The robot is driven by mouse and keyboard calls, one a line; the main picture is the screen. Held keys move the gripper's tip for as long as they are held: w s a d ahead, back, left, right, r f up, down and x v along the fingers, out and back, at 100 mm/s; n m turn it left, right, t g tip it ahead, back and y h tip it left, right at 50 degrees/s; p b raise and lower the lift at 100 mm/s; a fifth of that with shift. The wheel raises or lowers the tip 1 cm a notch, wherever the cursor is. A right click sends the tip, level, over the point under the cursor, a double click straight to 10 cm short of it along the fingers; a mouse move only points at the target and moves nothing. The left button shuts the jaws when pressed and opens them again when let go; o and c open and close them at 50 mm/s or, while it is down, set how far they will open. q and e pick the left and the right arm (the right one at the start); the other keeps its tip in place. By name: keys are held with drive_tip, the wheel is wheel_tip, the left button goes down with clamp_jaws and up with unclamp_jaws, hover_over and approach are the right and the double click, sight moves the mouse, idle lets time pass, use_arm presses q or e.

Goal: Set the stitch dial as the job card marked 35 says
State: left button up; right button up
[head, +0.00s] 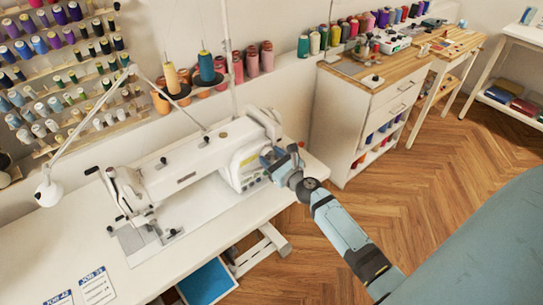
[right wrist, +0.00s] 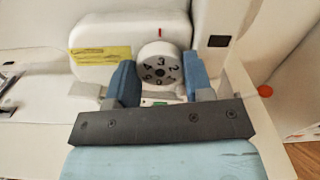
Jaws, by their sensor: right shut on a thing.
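The white sewing machine (head: 190,170) stands on its table in the head view. Its round white stitch dial (right wrist: 160,62) faces me in the right wrist view, with black digits. The 3 is at the top, close below a red mark (right wrist: 161,32) on the housing. My right gripper (head: 272,160) is at the machine's right end; in the right wrist view its blue fingers (right wrist: 160,72) are shut on the dial from both sides. A job card that seems to read 35 (head: 97,287) lies on the table beside another card (head: 61,298). Their smaller print is unreadable. My left gripper is out of view.
A yellow label (right wrist: 102,54) is left of the dial. A red knob (right wrist: 265,91) sticks out at the right. Thread cones (head: 207,68) stand behind the machine, and a drawer cabinet (head: 365,105) stands to the right. The wooden floor (head: 440,185) is open at right.

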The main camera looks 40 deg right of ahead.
drive_tip(key=m+p, duration=0.1)
drive_tip(key=m, duration=0.2)
drive_tip(key=shift+r, duration=0.1)
drive_tip(key=m+p, duration=0.2)
drive_tip(key=shift+m, duration=0.3)
drive_tip(key=m+p, duration=0.2)
drive_tip(key=m, duration=0.2)
drive_tip(key=shift+p, duration=0.35)
drive_tip(key=shift+m, duration=0.6)
drive_tip(key=shift+p, duration=0.3)
drive_tip(key=o, duration=0.9)
